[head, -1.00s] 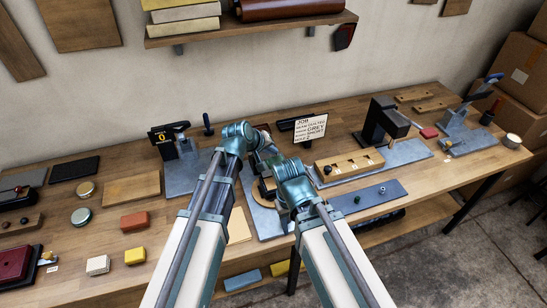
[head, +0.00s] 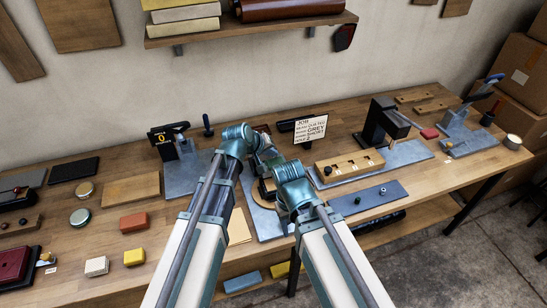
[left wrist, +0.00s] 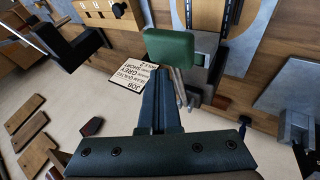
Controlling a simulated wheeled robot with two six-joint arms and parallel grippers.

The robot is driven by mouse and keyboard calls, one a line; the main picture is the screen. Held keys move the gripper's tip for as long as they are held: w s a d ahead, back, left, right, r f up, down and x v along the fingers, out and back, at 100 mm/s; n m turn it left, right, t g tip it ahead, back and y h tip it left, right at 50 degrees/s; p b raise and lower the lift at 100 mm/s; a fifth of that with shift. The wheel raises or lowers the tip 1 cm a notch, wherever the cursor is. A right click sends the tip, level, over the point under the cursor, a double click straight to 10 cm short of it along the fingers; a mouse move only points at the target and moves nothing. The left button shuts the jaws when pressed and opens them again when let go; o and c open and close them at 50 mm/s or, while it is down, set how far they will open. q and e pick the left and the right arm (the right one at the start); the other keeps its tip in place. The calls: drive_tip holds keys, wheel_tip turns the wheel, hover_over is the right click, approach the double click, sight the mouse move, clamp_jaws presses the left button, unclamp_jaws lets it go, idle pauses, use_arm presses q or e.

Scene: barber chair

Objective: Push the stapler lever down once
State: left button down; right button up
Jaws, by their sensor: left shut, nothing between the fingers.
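I cannot tell for certain which device is the stapler. A green block or pad (left wrist: 168,48), possibly part of its lever, sits just beyond my left fingertips in the left wrist view; whether they touch is unclear. My left gripper (left wrist: 162,80) is shut and empty there. In the head view my left gripper (head: 264,150) is between my two arms, over the middle of the bench, with its fingertips largely hidden. The grey base plate (head: 265,222) below is partly covered by my arms. My right arm's end is there too, but I cannot make out its gripper.
A job card (head: 311,127) stands behind my arms. A counter reading 0 (head: 168,134) on a grey-based device is left. A black press (head: 376,122) and a blue-handled lever device (head: 487,86) are right. A wooden block with holes (head: 349,167) is close to my right arm.

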use_arm(q)
drive_tip(key=shift+s+d+f+b, duration=0.1)
drive_tip(key=shift+s+f+b, duration=0.05)
drive_tip(key=shift+f+b, duration=0.5)
drive_tip(key=shift+s+f+b, duration=0.1)
drive_tip(key=shift+f+b, duration=0.4)
drive_tip(key=shift+f, duration=0.1)
idle(0.9)
drive_tip(key=shift+r, duration=0.15)
idle(0.5)
drive_tip(key=shift+w+r+p, duration=0.15)
drive_tip(key=shift+r+p, duration=0.8)
drive_tip(key=shift+p, duration=0.05)
drive_tip(key=shift+w+r+p, duration=0.15)
drive_tip(key=shift+r+p, duration=0.75)
drive_tip(key=shift+p, duration=0.1)
drive_tip(key=r+p, duration=0.5)
drive_tip(key=shift+w+a, duration=0.25)
drive_tip(key=shift+w, duration=0.15)
